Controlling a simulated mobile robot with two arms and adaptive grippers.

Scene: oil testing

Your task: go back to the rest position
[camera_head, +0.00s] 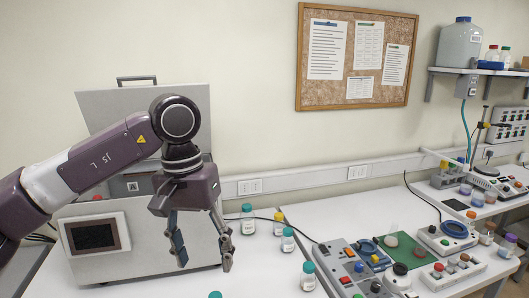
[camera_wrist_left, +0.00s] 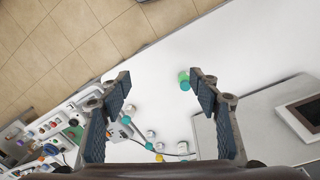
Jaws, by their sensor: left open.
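My left gripper (camera_head: 203,265) hangs from the arm that comes in from the left, with its fingers pointing down in front of the grey machine. The left wrist view shows its two blue-padded fingers (camera_wrist_left: 163,95) wide apart with nothing between them in their grip. It is open and empty, above the white table (camera_wrist_left: 165,60). My right gripper shows in neither view.
The grey machine (camera_head: 150,252) with a dark screen stands close behind my left arm. Several teal-capped bottles (camera_head: 288,241) stand to the right of the gripper. Control panels (camera_head: 350,271) cover the right table. A corkboard (camera_head: 357,57) hangs on the wall.

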